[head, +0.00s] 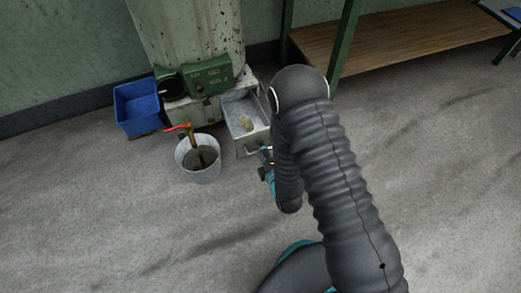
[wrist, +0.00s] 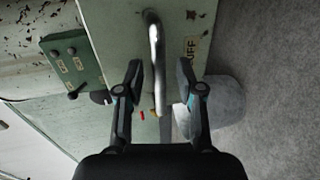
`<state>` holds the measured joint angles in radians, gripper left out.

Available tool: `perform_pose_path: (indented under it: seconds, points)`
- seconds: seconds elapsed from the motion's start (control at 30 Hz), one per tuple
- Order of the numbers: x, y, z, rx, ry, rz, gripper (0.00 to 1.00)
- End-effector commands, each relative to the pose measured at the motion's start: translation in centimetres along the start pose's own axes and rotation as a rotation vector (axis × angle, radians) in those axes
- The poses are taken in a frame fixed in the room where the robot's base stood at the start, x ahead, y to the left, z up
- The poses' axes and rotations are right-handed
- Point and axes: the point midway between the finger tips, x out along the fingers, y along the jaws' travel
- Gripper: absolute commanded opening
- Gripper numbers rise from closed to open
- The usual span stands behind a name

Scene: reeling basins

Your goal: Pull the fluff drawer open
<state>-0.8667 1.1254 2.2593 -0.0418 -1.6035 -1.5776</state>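The fluff drawer (head: 262,118) stands pulled out of the base of the machine, with its grey inside and a small tan clump of fluff (head: 246,123) showing. In the wrist view its pale green front (wrist: 110,22) has a metal bar handle (wrist: 155,45) and a label partly reading "UFF". My gripper (head: 266,160) is at the drawer's front, largely hidden by my arm in the head view. In the wrist view my gripper (wrist: 159,76) is open, its fingers on either side of the handle's line with gaps visible. I cannot tell how deep the handle sits between them.
A grey bucket (head: 201,172) stands left of the drawer, below a red-handled valve (head: 177,127). A blue bin (head: 137,104) is farther left. A green control box (head: 208,77) is on the machine. A wooden bench (head: 390,40) stands at the back right. The front floor is clear.

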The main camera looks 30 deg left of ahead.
Motion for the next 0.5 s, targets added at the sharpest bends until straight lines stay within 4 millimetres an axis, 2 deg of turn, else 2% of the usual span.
perform_pose_path:
  seconds: [0.17,0.5]
  points:
    - [-1.6,-0.1,-0.1,0.0,0.001,-0.003,0.37]
    - [-6.4,-0.1,-0.3,-0.001,0.005,-0.003,0.37]
